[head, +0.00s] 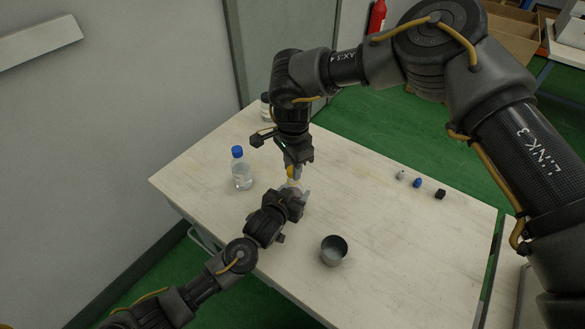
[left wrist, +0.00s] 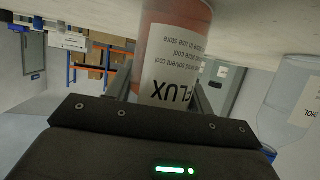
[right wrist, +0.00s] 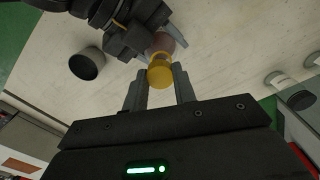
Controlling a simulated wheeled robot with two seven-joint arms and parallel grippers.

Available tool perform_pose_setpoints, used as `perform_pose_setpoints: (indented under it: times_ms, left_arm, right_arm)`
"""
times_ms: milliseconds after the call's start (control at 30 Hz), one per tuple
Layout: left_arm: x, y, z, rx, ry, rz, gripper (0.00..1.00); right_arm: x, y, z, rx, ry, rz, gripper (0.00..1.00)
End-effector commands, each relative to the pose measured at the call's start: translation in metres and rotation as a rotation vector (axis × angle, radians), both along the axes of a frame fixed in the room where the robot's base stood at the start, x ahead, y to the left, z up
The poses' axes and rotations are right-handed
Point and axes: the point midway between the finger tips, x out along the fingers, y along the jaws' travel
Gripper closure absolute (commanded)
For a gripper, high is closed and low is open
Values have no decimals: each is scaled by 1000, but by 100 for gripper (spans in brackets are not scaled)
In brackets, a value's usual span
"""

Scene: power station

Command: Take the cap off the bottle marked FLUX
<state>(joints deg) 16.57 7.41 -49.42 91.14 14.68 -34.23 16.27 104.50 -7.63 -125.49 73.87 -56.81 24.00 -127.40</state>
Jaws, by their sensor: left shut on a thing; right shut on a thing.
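The FLUX bottle (left wrist: 172,45) is reddish, with a white label that appears upside down in the left wrist view. My left gripper (head: 297,194) is shut around the bottle's body above the table. The yellow cap (right wrist: 160,76) lies between the fingers of my right gripper (right wrist: 160,92), which is shut on it from above. The cap also shows in the head view (head: 291,172), just over my left gripper. The bottle's body (right wrist: 164,43) shows just behind the cap in the right wrist view. I cannot tell whether the cap still sits on the neck.
A clear bottle with a blue cap (head: 242,175) stands left of the grippers. Another bottle (head: 265,105) stands at the far edge, partly hidden by my right arm. A dark cup (head: 334,251) stands in front. Small grey, blue (head: 417,183) and black pieces lie at right.

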Motion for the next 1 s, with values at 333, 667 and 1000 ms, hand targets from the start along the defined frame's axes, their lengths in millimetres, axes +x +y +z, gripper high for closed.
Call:
perform_pose_setpoints:
  times_ms: [333,667,1000]
  left_arm:
    - [-1,1,-2,4,4,0,100]
    - [-1,1,-2,4,3,0,100]
    - [-1,1,-2,3,3,1,100]
  right_arm:
    - [0,0,1,0,0,0,100]
    - [0,0,28,0,-2,0,100]
    - [0,0,41,-1,-1,0,100]
